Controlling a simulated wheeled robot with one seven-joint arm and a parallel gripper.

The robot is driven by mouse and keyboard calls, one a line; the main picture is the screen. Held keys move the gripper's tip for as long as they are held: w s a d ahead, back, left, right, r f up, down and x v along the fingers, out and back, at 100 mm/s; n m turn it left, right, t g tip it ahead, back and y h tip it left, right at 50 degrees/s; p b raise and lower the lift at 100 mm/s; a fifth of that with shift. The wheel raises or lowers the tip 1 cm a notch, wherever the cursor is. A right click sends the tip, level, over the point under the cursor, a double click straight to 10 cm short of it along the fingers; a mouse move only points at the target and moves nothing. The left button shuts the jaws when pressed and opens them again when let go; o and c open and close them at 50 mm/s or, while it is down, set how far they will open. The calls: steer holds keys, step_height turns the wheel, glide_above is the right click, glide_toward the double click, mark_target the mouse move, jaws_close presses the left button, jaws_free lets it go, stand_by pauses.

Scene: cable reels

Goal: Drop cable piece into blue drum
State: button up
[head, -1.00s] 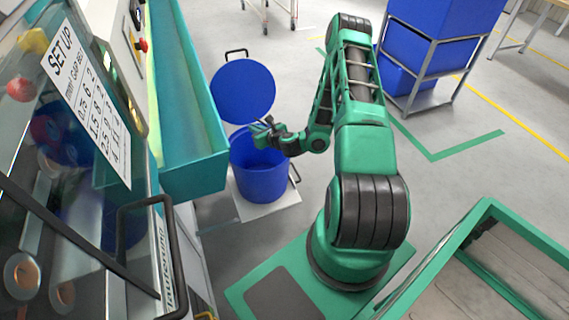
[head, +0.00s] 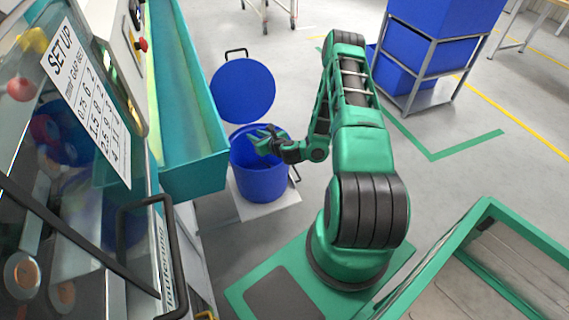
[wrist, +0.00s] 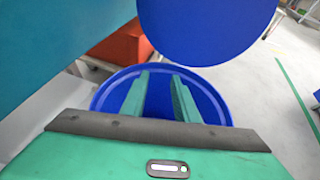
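The blue drum (head: 262,182) stands open on a light low platform. Its round blue lid (head: 243,90) is raised behind it. My gripper (head: 262,138) is at the drum's mouth, its fingers over the opening. In the wrist view the two green fingers of my gripper (wrist: 160,82) are apart, with only the blue inside of the drum (wrist: 206,92) showing between them. The lid also shows in the wrist view (wrist: 205,25). I see no cable piece in any view; the drum's bottom is hidden.
A teal trough (head: 190,100) runs close along the drum's left side. A machine with a dark handle (head: 150,205) is at the left. Blue bins on a grey rack (head: 425,50) stand at the back right. A green-framed box (head: 480,225) is at the lower right.

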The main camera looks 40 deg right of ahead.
steer(key=v, duration=1)
steer(key=shift+s, duration=0.3)
steer(key=shift+r, duration=0.15)
